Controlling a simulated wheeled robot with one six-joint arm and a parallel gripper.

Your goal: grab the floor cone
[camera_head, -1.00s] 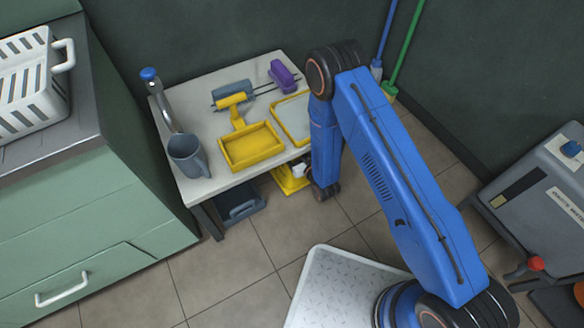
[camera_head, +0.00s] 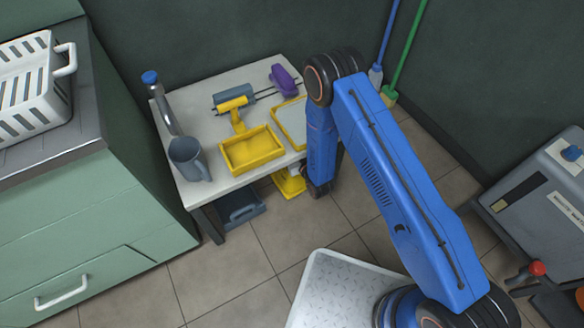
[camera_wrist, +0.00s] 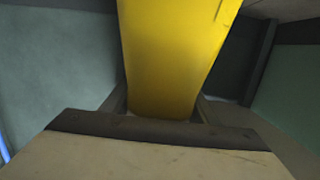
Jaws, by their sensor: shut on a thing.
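The yellow floor cone (camera_head: 289,183) shows partly below the table's front edge, just left of my arm in the head view. The table and arm hide the rest of it. In the wrist view the cone (camera_wrist: 172,60) is a broad yellow panel filling the upper middle. My gripper (camera_wrist: 160,108) has its dark jaws on both sides of the panel and is shut on it. In the head view the gripper is mostly hidden behind my arm.
A dark bin (camera_head: 240,207) is on the floor beneath. A green mop handle (camera_head: 405,50) leans behind. Tiled floor in front is clear.

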